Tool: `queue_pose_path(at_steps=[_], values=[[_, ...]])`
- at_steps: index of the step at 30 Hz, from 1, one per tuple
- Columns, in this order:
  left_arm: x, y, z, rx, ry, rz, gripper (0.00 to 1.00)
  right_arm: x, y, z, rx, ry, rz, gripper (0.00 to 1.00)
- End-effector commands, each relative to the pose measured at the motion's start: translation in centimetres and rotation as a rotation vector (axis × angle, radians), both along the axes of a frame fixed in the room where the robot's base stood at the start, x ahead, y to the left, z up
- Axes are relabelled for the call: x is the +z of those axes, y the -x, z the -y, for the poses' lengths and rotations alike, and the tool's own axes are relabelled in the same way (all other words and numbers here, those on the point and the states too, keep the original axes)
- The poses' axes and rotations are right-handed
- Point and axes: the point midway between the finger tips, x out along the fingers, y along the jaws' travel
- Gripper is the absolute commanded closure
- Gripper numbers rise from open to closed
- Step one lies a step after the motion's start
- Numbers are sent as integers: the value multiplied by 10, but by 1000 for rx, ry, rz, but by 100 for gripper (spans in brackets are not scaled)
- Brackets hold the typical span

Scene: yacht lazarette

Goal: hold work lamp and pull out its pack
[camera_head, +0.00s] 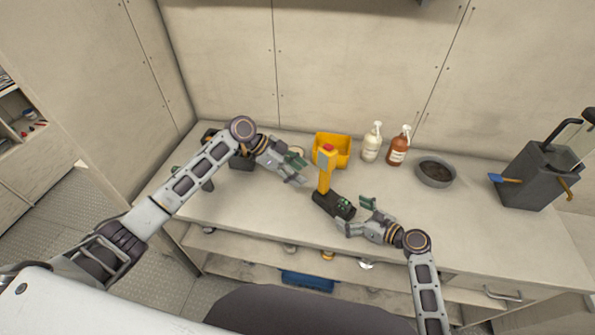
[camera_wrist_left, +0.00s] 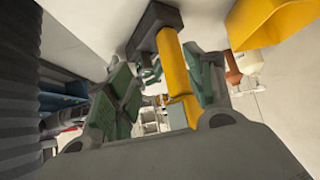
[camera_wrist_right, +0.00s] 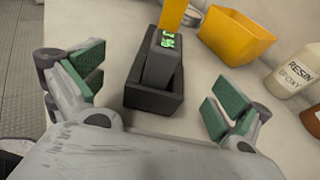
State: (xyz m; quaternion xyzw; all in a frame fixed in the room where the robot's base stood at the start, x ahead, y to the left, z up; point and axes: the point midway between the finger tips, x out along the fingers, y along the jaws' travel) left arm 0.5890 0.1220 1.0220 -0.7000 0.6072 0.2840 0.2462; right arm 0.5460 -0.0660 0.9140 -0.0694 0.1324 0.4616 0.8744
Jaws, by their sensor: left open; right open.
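My left gripper (camera_head: 299,171) is open and empty just left of the yellow body. In the left wrist view the yellow body (camera_wrist_left: 177,75) shows between its fingers, apparently beyond the tips. My right gripper (camera_head: 357,214) is open at the near right of the pack. In the right wrist view the pack lies between and ahead of its fingers.
A yellow bin (camera_head: 341,149) stands behind the lamp. A white bottle (camera_head: 371,146), a brown bottle (camera_head: 397,149) and a grey bowl (camera_head: 435,174) stand to its right. A dark grey container (camera_head: 537,178) is at the far right. The worktop's front right is clear.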

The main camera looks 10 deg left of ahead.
Motion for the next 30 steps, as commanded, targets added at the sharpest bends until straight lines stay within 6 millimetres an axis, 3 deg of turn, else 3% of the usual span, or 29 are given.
queue_pose_path(at_steps=[18,30], values=[[0,0,0,0,0,0,46,-16,-30,-43,-1,0,2,0],[0,0,0,0,0,0,46,-19,-36,-52,0,1,1,0]])
